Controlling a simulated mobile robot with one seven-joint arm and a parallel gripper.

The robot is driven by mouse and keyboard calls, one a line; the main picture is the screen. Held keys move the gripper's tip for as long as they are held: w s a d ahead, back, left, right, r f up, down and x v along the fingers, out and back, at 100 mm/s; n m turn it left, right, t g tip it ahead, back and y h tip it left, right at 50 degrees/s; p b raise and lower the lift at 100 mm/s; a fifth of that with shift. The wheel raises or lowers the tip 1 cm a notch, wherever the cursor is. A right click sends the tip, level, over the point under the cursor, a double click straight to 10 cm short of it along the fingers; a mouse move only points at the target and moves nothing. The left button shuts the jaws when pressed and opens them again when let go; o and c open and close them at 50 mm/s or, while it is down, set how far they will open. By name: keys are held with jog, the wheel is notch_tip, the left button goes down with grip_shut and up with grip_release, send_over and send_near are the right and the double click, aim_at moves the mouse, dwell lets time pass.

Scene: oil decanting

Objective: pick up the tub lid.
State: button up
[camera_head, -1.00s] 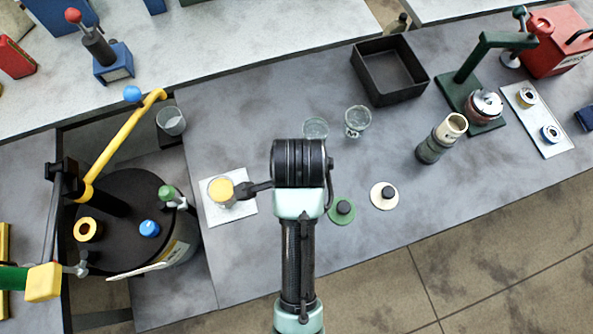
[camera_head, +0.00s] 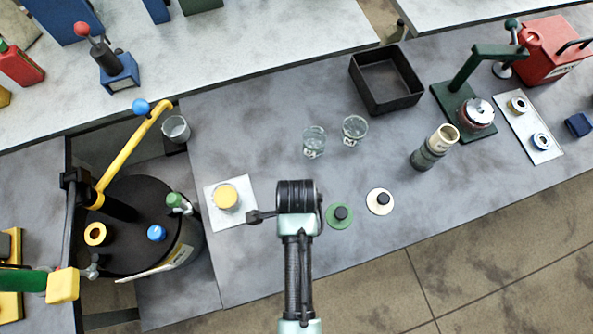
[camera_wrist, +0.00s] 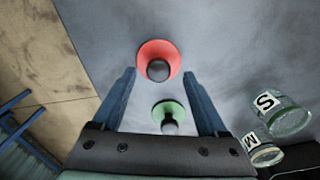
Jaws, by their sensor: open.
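Three round lids with dark knobs lie on the grey bench; I cannot tell by look which is the tub lid. A red lid (camera_wrist: 159,55) shows in the wrist view, knob up, between the fingertips in the picture. A green lid (camera_wrist: 169,114) lies nearer the palm, also between the fingers in the picture; it shows in the head view (camera_head: 339,216) too. A cream lid (camera_head: 380,201) lies right of it. The red lid is not seen in the head view, where my arm covers part of the bench. My gripper (camera_wrist: 160,76) is open and empty; its height above the lids is unclear.
Two labelled glass jars (camera_head: 314,141) (camera_head: 355,129) stand behind the lids. A yellow-filled cup (camera_head: 226,196) stands on a white plate at left. A black tray (camera_head: 386,75) and grey-green cylinder (camera_head: 431,151) stand farther right. The bench's front edge is close to the lids.

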jog(key=shift+s+f, duration=0.15)
jog(key=shift+f, duration=1.5)
grip_shut()
